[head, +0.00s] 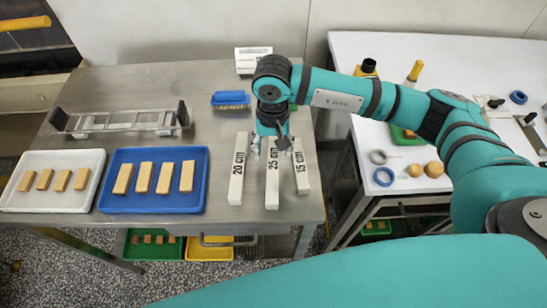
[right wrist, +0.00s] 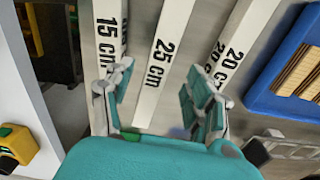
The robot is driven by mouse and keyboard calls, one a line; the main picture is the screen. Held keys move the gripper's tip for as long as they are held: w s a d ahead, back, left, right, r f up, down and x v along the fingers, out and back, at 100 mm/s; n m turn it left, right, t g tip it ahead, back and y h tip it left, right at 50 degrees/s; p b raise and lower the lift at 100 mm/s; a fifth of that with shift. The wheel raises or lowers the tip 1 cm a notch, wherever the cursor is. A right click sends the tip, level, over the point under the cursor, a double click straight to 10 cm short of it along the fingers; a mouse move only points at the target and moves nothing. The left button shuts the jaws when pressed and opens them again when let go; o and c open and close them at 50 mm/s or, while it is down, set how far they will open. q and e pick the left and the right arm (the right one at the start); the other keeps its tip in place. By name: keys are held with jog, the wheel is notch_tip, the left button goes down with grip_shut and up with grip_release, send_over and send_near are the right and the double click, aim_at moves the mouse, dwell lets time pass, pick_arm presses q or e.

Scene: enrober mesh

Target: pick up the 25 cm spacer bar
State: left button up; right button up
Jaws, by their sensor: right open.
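The 25 cm spacer bar (head: 272,185) is a white bar with black lettering, lying between the two other bars on the steel table. My right gripper (head: 270,146) is over its far part in the head view, pointing down. In the right wrist view the 25 cm bar (right wrist: 163,58) runs between the two spread fingers of the right gripper (right wrist: 157,88), which is open and empty. The white 20 cm bar (head: 237,180) lies to the left and the white 15 cm bar (head: 301,172) to the right. My left gripper is not in view.
A blue tray (head: 152,208) and a white tray (head: 45,208) with tan bars are at left. A metal mesh frame (head: 120,121) lies behind them. A blue brush (head: 230,98) is beyond the bars. A white table (head: 350,50) stands at right, beyond a gap.

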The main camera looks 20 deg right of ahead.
aim_at(273, 158)
jog(key=shift+f+p, duration=0.4)
jog(key=shift+f, duration=0.05)
notch_tip(273, 158, down, 4)
jog(key=shift+d+r+p, duration=0.1)
jog(key=shift+r+p, duration=0.1)
jog(key=shift+p, duration=0.55)
jog(key=shift+f, duration=0.3)
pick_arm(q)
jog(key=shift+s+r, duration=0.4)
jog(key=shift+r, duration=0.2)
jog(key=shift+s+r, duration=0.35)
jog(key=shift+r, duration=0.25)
pick_arm(e)
jog(key=shift+w, duration=0.1)
grip_shut()
